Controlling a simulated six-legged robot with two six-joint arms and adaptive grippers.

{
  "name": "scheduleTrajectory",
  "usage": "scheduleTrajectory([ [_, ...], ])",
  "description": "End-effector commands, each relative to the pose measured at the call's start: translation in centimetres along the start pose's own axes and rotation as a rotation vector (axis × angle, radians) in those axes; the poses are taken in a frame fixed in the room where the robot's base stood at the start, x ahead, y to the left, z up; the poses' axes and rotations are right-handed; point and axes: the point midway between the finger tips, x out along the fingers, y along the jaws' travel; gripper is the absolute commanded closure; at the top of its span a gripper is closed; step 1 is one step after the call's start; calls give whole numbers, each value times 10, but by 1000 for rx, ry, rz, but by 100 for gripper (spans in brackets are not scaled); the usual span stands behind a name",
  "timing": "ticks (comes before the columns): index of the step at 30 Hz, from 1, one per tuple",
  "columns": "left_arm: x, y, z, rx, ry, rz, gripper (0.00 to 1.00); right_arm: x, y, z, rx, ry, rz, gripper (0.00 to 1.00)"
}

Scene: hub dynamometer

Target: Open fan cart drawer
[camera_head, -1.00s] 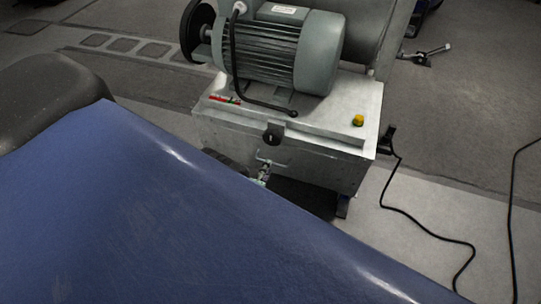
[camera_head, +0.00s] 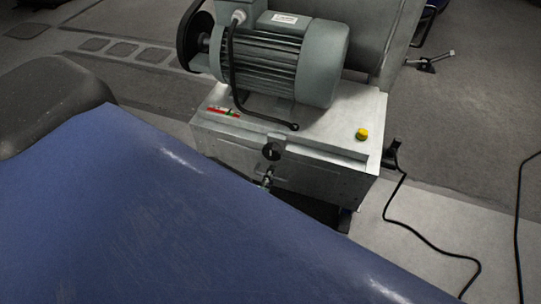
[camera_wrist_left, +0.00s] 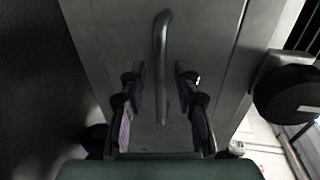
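The fan cart (camera_head: 225,136) is a pale grey metal box below a motor in the head view. The drawer handle (camera_wrist_left: 162,65) is a grey bar on the cart's flat grey front in the left wrist view. My left gripper (camera_wrist_left: 160,85) is open, with one finger on each side of the bar's lower part. Gaps show between the bar and both fingers. In the head view, only a small part of my left gripper (camera_head: 267,179) shows at the cart's front; the rest is hidden. My right gripper is not in view.
A large blue surface (camera_head: 150,220) fills the foreground and hides the cart's lower left. A grey motor (camera_head: 275,62) with a cable sits on the cart. A black cable (camera_head: 405,212) lies on the floor at right.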

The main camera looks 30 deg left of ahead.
Motion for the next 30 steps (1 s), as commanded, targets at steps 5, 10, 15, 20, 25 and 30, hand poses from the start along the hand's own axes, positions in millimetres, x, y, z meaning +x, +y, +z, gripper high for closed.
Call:
scheduleTrajectory([
  [5,-2,1,-1,0,0,0,68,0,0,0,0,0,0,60],
  [10,-2,1,-1,-1,0,0,73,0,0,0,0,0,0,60],
  [15,-2,0,-1,-1,0,0,88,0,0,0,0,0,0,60],
  [20,-2,0,-1,-1,0,0,100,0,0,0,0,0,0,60],
  [25,-1,0,0,0,0,0,100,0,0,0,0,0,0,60],
  [30,0,0,0,0,0,0,100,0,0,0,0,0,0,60],
])
